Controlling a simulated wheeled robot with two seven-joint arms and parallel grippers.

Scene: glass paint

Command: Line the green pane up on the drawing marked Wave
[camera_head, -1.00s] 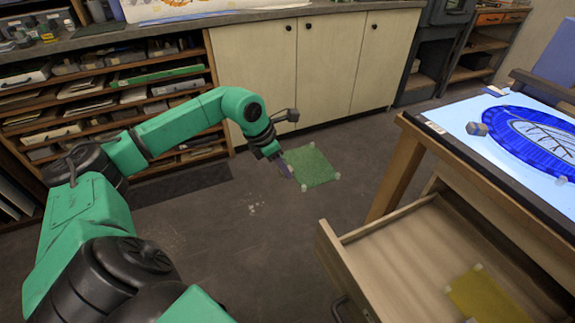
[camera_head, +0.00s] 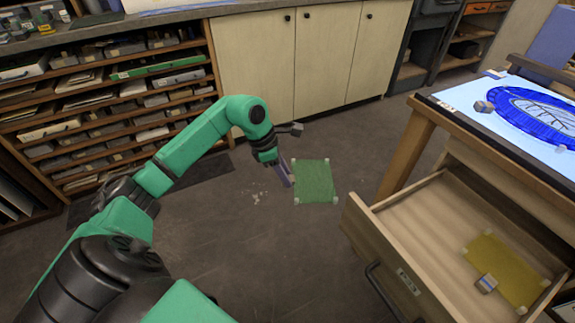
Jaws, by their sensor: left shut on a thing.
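The green pane (camera_head: 316,181) is a flat, textured rectangle with pale corner pieces. My left gripper (camera_head: 289,176) is shut on its left edge and holds it out over the floor, left of the open drawer. The drawing marked Wave cannot be made out. A lit table (camera_head: 462,97) at the right bears a blue oval piece (camera_head: 538,118) with dark branching lines. My right gripper is not in view.
An open wooden drawer (camera_head: 392,247) below the lit table holds a yellow pane (camera_head: 502,262) and a small grey block (camera_head: 487,283). Shelves (camera_head: 120,101) and pale cabinets (camera_head: 322,62) line the back. Open floor lies between.

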